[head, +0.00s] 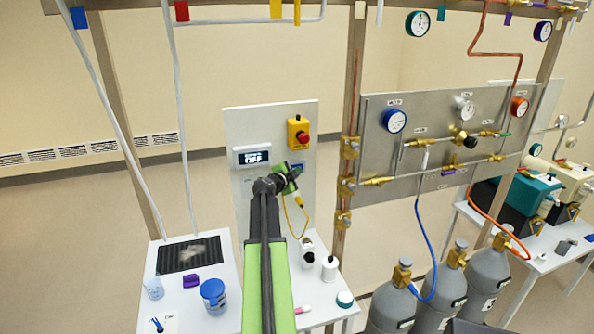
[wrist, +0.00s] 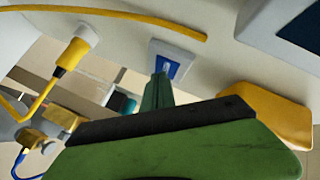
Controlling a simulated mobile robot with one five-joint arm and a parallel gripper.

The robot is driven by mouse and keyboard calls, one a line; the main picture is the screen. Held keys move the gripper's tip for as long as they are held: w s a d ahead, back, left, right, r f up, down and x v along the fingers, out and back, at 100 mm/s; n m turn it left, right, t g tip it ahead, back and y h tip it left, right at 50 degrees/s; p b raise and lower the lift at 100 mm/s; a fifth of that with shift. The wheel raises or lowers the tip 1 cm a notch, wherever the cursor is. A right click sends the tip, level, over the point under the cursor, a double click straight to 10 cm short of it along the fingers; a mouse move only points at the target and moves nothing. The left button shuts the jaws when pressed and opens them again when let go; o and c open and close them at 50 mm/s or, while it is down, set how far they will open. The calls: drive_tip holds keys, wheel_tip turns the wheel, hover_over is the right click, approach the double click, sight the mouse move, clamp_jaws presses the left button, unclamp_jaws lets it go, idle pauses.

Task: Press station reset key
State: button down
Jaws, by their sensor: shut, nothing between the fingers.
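The reset key looks to be the small blue key (wrist: 181,70) in a pale square frame on the white station panel (head: 240,125). In the head view the blue key (head: 298,166) shows just beyond my gripper, partly covered by it. My gripper (wrist: 162,77) is shut and empty, its dark green fingertips pointing at the key's face. In the wrist view the tips overlap the lower part of the key. I cannot tell whether they touch it. In the head view my gripper (head: 291,172) is in front of the panel.
A yellow box with a red stop button (head: 302,137) sits above the key. A display reading OFF (head: 253,155) is to its left. A yellow cable (wrist: 45,100) plugs into the panel close by. Gas cylinders (head: 437,290) and a gauge panel (head: 430,130) stand to the right.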

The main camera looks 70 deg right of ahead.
drive_tip(key=shift+a, duration=0.1)
idle(0.3)
drive_tip(key=shift+s+a, duration=0.45)
drive_tip(key=shift+a, duration=0.05)
drive_tip(key=s+a, duration=0.1)
drive_tip(key=a, duration=0.1)
drive_tip(key=s+a, duration=0.2)
drive_tip(key=shift+s, duration=0.1)
idle(0.3)
idle(0.7)
